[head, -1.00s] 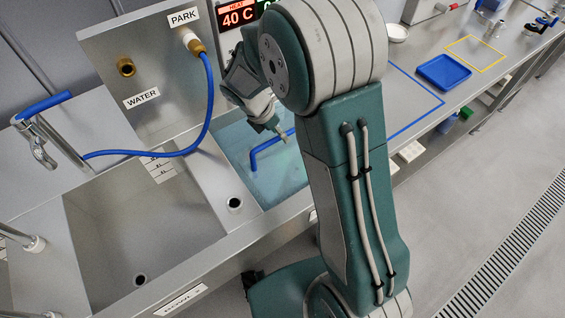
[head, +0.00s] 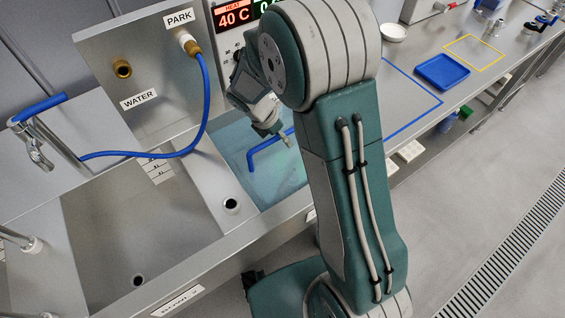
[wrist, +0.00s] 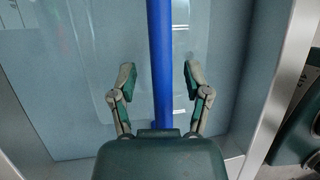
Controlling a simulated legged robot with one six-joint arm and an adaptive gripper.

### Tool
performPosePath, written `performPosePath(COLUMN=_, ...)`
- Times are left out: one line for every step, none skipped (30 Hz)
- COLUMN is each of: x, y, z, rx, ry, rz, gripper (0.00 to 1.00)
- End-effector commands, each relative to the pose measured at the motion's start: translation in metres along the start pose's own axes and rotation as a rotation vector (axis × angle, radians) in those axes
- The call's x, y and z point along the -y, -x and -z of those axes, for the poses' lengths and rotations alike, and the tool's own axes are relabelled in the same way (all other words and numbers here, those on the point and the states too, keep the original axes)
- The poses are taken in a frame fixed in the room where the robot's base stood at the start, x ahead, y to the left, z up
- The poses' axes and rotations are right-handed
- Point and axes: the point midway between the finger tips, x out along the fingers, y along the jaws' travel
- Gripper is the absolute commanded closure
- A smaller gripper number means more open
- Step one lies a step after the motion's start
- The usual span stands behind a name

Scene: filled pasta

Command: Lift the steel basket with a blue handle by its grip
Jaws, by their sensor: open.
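The blue handle (head: 264,148) of the basket stands over a water-filled basin (head: 232,141) in the head view. The steel basket itself is hard to make out; faint pale lines show through the water in the wrist view. My gripper (head: 284,140) is by the handle's right part in the head view. In the wrist view my gripper (wrist: 160,76) is open, with one finger on each side of the blue handle (wrist: 160,45), which runs up the picture between them. Neither finger visibly touches it. The height gap is hard to judge.
An empty steel sink (head: 140,235) lies left of the basin. A blue hose (head: 207,105) loops from the back panel beside it. A heater display (head: 235,17) stands behind. A blue tray (head: 443,71) lies on the counter to the right.

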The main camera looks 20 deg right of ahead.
Motion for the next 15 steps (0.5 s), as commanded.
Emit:
performPosePath(x=-0.0001, y=0.0001, z=0.0004, rx=0.0, ry=0.0, rz=0.0, gripper=0.38)
performPosePath(x=-0.0002, y=0.0002, z=0.0006, rx=0.001, ry=0.0, rz=0.0, gripper=0.38)
performPosePath(x=-0.0002, y=0.0004, z=0.0008, rx=0.001, ry=0.001, rz=0.001, gripper=0.38)
performPosePath(x=-0.0003, y=0.0004, z=0.0009, rx=0.001, ry=0.0, rz=0.001, gripper=0.38)
performPosePath(x=-0.0003, y=0.0005, z=0.001, rx=0.001, ry=0.001, rz=0.001, gripper=0.42)
performPosePath(x=-0.0003, y=0.0005, z=0.0009, rx=0.001, ry=0.001, rz=0.001, gripper=0.6)
performPosePath(x=-0.0003, y=0.0005, z=0.0009, rx=0.001, ry=0.001, rz=0.001, gripper=0.73)
performPosePath(x=-0.0003, y=0.0005, z=0.0009, rx=0.001, ry=0.001, rz=0.001, gripper=0.87)
performPosePath(x=-0.0003, y=0.0005, z=0.0009, rx=0.001, ry=0.001, rz=0.001, gripper=1.0)
performPosePath(x=-0.0003, y=0.0005, z=0.0009, rx=0.001, ry=0.001, rz=0.001, gripper=1.0)
performPosePath(x=-0.0004, y=0.0005, z=0.0009, rx=0.001, ry=0.001, rz=0.0, gripper=1.0)
performPosePath(x=-0.0004, y=0.0005, z=0.0009, rx=0.001, ry=0.0, rz=0.001, gripper=1.0)
performPosePath(x=-0.0004, y=0.0005, z=0.0009, rx=0.001, ry=0.0, rz=0.0, gripper=1.0)
performPosePath(x=-0.0007, y=0.001, z=0.0006, rx=0.002, ry=0.0, rz=-0.001, gripper=1.0)
performPosePath(x=-0.0007, y=0.001, z=0.0006, rx=0.002, ry=0.0, rz=0.0, gripper=1.0)
